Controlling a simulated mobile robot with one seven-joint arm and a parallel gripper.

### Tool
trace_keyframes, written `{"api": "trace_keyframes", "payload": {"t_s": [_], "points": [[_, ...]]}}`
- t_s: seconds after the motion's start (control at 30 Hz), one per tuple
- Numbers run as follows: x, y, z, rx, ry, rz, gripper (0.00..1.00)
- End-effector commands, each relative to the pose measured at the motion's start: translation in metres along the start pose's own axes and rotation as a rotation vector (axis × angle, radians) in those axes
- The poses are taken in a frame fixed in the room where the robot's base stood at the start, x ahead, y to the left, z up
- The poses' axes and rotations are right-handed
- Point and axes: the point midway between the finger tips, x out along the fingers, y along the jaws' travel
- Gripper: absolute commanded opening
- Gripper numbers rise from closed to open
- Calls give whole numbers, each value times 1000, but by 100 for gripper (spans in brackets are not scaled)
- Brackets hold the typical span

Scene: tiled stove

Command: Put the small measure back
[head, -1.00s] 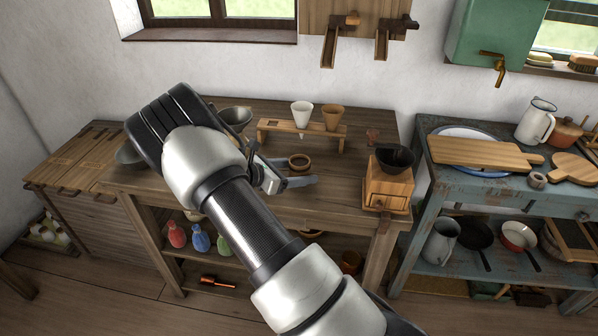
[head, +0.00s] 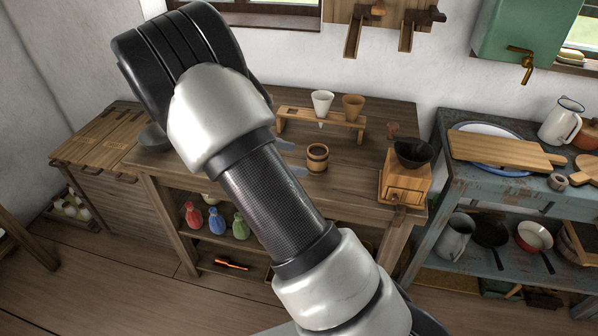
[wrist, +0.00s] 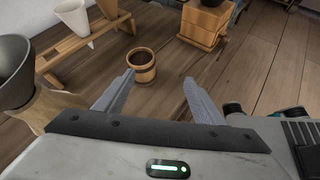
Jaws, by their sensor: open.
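The small measure, a small wooden tub-shaped cup with darker bands (head: 317,158), stands upright on the brown wooden worktop. Its inside looks dark. In the wrist view it (wrist: 142,68) stands just beyond my left fingertip, apart from the fingers as far as I can tell. My gripper (wrist: 158,80) is open, with nothing between its two grey fingers.
A wooden rack (head: 345,122) holds a white cone (head: 322,103) and a tan cone (head: 353,107) behind the cup. A wooden grinder (head: 404,184) with a dark bowl stands right. In the wrist view a dark bowl (wrist: 12,75) is close on the left. Worktop right of the cup is clear.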

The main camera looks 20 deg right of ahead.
Motion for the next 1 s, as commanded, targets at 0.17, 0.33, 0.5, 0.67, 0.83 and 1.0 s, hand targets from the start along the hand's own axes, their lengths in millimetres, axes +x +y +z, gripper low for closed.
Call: {"api": "trace_keyframes", "payload": {"t_s": [0.17, 0.33, 0.5, 0.67, 0.83, 1.0], "points": [[-31, -49, 60, 372, 257, -145, 63], [-70, -99, 100, 715, 483, -270, 63], [-112, -150, 130, 1040, 691, -380, 63], [-147, -193, 147, 1316, 865, -463, 63], [-170, -222, 151, 1512, 988, -521, 63], [-178, -232, 151, 1587, 1037, -546, 63]]}}
